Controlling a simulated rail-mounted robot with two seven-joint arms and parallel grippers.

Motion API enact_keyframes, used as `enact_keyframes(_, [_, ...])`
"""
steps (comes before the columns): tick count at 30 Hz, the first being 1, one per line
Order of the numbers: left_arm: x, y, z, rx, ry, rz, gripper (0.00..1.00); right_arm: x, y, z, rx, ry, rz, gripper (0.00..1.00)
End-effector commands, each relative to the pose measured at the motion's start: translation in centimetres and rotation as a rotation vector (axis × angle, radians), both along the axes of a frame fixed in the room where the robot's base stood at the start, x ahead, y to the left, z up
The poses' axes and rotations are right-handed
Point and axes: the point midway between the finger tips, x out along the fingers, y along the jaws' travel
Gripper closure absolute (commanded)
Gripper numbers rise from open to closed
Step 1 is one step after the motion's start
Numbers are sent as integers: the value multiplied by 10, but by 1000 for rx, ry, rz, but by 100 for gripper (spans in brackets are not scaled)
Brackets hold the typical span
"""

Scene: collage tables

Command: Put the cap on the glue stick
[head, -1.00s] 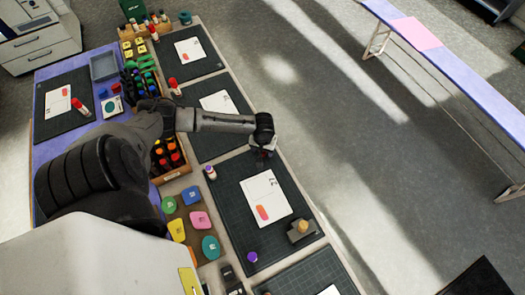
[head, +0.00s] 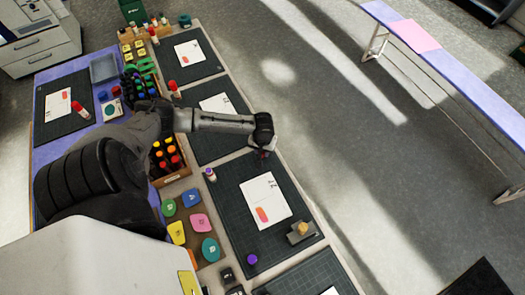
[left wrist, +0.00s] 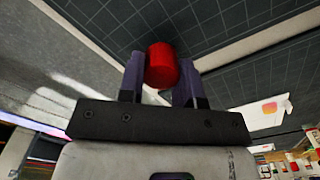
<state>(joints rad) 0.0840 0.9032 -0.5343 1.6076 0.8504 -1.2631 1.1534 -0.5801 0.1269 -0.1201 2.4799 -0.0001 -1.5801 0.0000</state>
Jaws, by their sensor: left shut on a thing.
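My left gripper (head: 263,151) is shut on a red cylinder that looks like a cap (left wrist: 161,65). It holds the cap between its two fingers, over the edge between two dark cutting mats on the right side of the table. A small white stick with a purple top (head: 210,174) stands left of the nearer mat. A loose purple cap (head: 252,259) sits on that mat's lower left. White glue sticks with red tops show farther up the table, one by the middle mat (head: 175,87) and one on the left mat (head: 82,110). My right gripper is out of view.
The nearer mat (head: 234,221) carries a white card (head: 262,190) and a brown stamp-like block (head: 301,230). A wooden box of bottles (head: 174,178) and several coloured pads (head: 200,223) stand left of the mats.

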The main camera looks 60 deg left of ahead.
Motion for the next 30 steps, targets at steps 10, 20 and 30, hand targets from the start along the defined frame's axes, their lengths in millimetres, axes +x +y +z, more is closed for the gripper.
enact_keyframes(10, [24, -40, 52, -5, -5, -2, 90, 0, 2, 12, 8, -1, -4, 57])
enact_keyframes(20, [49, -85, 83, -1, -3, 0, 90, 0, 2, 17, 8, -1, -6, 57])
enact_keyframes(30, [57, -101, 94, -1, -1, 0, 90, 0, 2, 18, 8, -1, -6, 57])
